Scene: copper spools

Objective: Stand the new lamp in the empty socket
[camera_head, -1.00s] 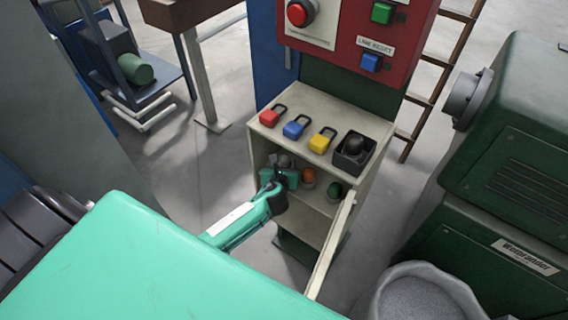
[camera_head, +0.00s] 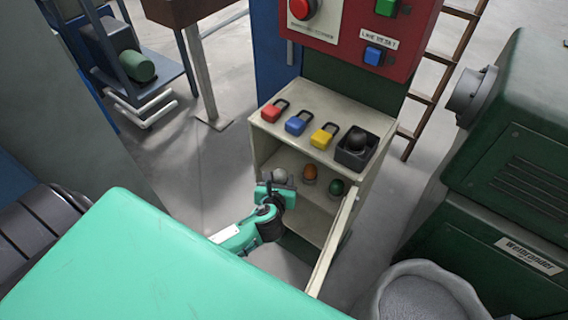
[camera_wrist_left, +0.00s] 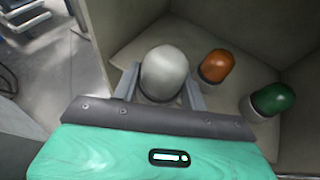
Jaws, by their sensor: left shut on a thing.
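In the left wrist view, a white domed lamp (camera_wrist_left: 164,72) is between the two grey fingers of my left gripper (camera_wrist_left: 160,88), which is shut on it. In the head view, my left gripper (camera_head: 278,184) is at the open front of the cabinet, and the white lamp (camera_head: 280,175) shows partly behind it. An orange lamp (camera_head: 310,173) and a green lamp (camera_head: 336,187) stand on the inner shelf; they also show in the wrist view, orange (camera_wrist_left: 216,65) and green (camera_wrist_left: 272,99). The white lamp's base is hidden. I see no empty socket clearly. My right gripper is not in view.
The cabinet top (camera_head: 300,147) carries red (camera_head: 272,112), blue (camera_head: 297,123) and yellow (camera_head: 323,137) padlocks and a dark box (camera_head: 355,150) with a black dome. The cabinet's open door (camera_head: 332,243) stands at the right front. A green machine (camera_head: 500,180) is farther right.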

